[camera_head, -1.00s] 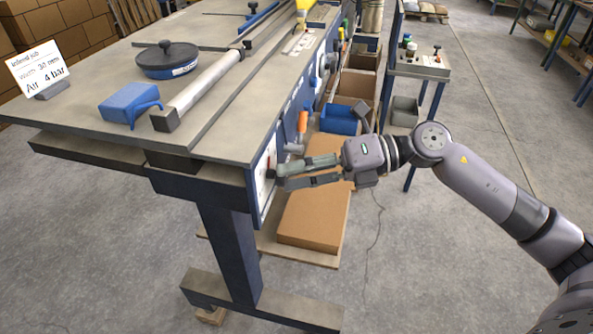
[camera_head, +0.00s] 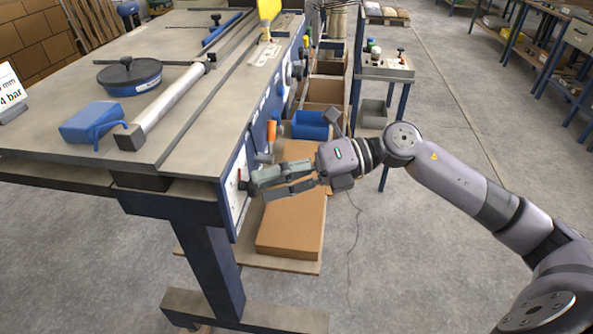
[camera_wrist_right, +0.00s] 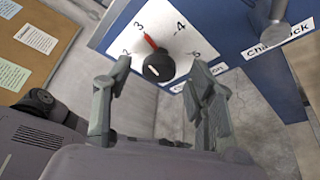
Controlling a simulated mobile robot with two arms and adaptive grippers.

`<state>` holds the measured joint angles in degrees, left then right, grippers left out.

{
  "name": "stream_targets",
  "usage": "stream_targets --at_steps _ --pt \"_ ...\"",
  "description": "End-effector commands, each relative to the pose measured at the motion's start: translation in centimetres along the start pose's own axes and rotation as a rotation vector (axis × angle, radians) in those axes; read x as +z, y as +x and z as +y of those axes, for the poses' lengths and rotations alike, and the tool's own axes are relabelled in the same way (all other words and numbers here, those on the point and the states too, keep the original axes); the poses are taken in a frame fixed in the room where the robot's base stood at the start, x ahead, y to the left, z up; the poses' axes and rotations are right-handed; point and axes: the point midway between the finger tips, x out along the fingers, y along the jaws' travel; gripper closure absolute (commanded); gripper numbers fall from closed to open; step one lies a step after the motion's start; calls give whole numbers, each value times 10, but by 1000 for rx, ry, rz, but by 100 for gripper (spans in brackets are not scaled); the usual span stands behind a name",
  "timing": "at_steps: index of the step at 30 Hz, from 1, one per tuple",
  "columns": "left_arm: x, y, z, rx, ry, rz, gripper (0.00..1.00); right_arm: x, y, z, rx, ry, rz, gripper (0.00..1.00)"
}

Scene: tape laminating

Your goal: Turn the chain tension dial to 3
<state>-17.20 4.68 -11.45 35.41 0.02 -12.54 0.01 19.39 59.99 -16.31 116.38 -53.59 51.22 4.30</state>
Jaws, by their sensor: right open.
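The chain tension dial is a black knob (camera_wrist_right: 158,68) with a red pointer, on a white plate (camera_wrist_right: 176,27) with numbers around it. In the right wrist view the pointer is up and slightly left, close to the 3. My right gripper (camera_head: 258,187) is open at the near end of the bench's side panel; it also shows in the right wrist view (camera_wrist_right: 160,72). Its two fingers lie to either side of the knob in that view, with visible gaps. Whether the fingertips reach around the knob is unclear. The plate's lower label is partly hidden by a finger. My left gripper is out of view.
A lever (camera_wrist_right: 275,30) stands beside the dial, above a partly readable label. An orange handle (camera_head: 271,132) is farther along the panel. A cardboard box (camera_head: 292,232) lies below my right gripper. Open floor lies to the right.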

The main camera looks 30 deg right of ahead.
Motion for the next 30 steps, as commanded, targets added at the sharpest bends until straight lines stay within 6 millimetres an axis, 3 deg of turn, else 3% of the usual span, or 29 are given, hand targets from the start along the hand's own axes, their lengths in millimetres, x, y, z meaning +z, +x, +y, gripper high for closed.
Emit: stream_targets --at_steps 9,15,21,30 --pt "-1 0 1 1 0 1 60 -1 -63 -3 -6 7 1 49" --pt "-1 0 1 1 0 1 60 -1 -94 -2 -3 6 0 49" --pt "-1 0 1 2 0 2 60 0 -109 -1 -2 2 1 49" --pt "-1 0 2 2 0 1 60 0 -112 0 0 1 1 49"
